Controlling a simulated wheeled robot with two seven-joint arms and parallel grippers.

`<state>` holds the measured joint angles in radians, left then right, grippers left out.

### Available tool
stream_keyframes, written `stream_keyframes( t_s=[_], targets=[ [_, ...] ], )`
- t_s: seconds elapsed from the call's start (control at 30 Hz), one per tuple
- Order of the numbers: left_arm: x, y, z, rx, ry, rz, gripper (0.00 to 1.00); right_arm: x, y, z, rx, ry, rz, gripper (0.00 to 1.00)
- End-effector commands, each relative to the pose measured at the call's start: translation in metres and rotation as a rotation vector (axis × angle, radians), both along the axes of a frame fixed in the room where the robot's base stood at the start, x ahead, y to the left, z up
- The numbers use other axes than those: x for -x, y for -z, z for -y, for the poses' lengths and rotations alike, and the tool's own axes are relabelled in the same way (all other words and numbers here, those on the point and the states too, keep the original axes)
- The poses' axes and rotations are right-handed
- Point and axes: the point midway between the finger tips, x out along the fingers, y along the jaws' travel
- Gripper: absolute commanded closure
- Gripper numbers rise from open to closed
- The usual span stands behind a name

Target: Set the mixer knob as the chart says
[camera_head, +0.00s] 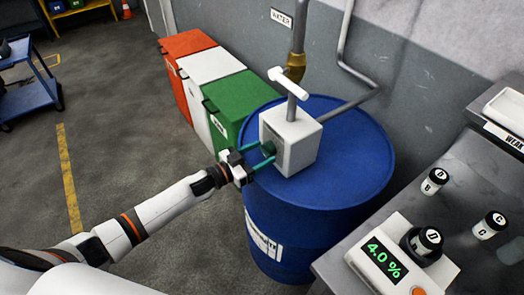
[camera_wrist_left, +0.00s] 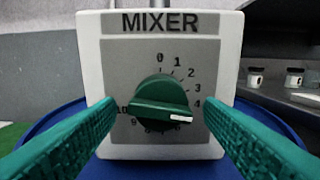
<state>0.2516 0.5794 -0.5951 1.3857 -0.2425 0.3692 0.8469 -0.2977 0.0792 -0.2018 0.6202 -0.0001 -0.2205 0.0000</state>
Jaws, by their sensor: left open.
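The white mixer box (camera_head: 296,133) stands on the blue drum (camera_head: 345,165). In the left wrist view its face is labelled MIXER (camera_wrist_left: 160,22). Its green knob (camera_wrist_left: 158,98) has a white pointer (camera_wrist_left: 180,117) aimed right and slightly down, just below the 4 mark. Numbers 0 to 4 show over the top and right, and 10 at the left; the lower numbers are partly hidden by the knob. My left gripper (camera_head: 257,161) is open, with one green finger on each side of the knob (camera_wrist_left: 160,118) and gaps showing. No chart is readable. My right gripper is out of view.
A meter (camera_head: 385,262) on the grey bench reads 4.0 %, with a dark-sided jar (camera_head: 423,246) on it. Several small lettered jars stand nearby. A tray (camera_head: 508,108) labelled WEAK is at the right. Red, white and green bins (camera_head: 240,103) stand behind the drum.

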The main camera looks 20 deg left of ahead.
Motion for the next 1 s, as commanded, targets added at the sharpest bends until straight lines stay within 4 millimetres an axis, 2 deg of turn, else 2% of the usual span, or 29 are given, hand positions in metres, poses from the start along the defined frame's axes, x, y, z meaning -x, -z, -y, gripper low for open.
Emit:
stream_keyframes(
  t_s=[0.13, 0.4, 0.7, 1.0],
  targets=[
    [-0.007, -0.0002, 0.0055, -0.001, 0.0, -0.001, 0.38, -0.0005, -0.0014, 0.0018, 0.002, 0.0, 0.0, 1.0],
    [-0.0077, 0.0002, 0.0064, -0.001, 0.0, -0.001, 0.38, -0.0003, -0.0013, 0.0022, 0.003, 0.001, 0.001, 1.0],
    [-0.0076, 0.0001, 0.006, -0.001, 0.0, 0.0, 0.82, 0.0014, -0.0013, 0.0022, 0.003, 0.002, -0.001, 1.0],
    [-0.0076, 0.0005, 0.0059, -0.034, 0.0, 0.026, 0.82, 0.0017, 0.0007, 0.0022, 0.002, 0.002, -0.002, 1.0]
  ],
)
